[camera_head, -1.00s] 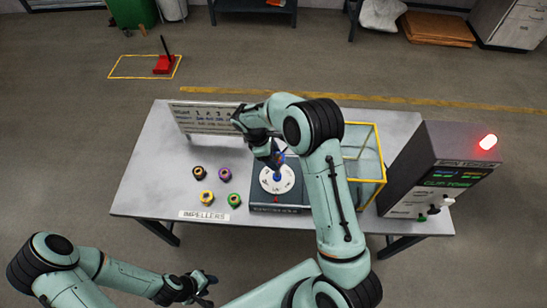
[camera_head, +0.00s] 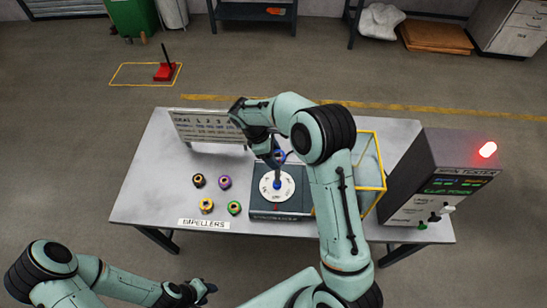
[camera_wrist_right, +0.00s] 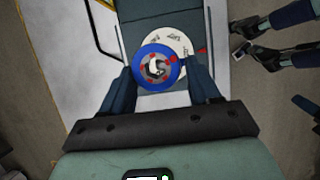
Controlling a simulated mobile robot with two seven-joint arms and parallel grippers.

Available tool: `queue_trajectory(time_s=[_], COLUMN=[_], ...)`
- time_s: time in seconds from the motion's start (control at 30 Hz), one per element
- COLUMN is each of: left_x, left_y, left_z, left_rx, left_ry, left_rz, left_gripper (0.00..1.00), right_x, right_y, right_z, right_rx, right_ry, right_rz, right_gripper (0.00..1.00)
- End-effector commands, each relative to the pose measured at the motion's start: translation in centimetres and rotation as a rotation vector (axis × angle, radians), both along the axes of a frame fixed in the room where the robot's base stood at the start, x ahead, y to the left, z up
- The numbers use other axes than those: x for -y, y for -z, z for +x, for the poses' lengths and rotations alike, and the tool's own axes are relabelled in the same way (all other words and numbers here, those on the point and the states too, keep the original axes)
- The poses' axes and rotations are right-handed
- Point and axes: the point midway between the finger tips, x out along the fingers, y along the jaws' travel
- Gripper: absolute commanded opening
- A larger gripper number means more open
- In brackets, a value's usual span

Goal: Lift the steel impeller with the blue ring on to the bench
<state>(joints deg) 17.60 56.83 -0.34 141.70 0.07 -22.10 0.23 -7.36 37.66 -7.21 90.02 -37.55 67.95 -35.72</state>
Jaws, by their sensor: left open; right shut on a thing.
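The steel impeller with the blue ring (camera_wrist_right: 157,67) is between the fingers of my right gripper (camera_wrist_right: 160,80), which is shut on it. In the head view the blue ring (camera_head: 280,156) shows just above the white marked dial (camera_head: 270,195) and its blue centre post (camera_head: 277,178). My left gripper (camera_head: 207,287) is open and empty, in front of the bench at lower left.
Several other impellers, one of them purple-ringed (camera_head: 225,182), sit left of the dial near the IMPELLERS label (camera_head: 203,223). A sign board (camera_head: 205,127) stands behind. A yellow-edged clear box (camera_head: 372,165) and the spin tester (camera_head: 445,175) are on the right. The left bench top (camera_head: 150,175) is bare.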

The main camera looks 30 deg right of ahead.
Motion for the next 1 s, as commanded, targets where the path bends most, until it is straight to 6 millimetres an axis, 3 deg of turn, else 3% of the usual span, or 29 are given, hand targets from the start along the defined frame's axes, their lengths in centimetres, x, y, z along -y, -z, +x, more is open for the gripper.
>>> queue_trajectory(time_s=[0.6,1.0], left_x=[0.0,0.0], left_y=[0.0,0.0], left_z=[0.0,0.0], left_rx=[0.000,0.000], left_ry=[0.000,0.000], left_rz=[0.000,0.000], left_gripper=[0.43,0.43], right_x=[-0.1,-0.1], right_y=[-3.0,-3.4], right_z=[-0.1,-0.2], right_rx=[-0.003,-0.006], right_ry=[0.001,0.000], right_rz=[0.002,0.003], right_gripper=[0.17,0.17])
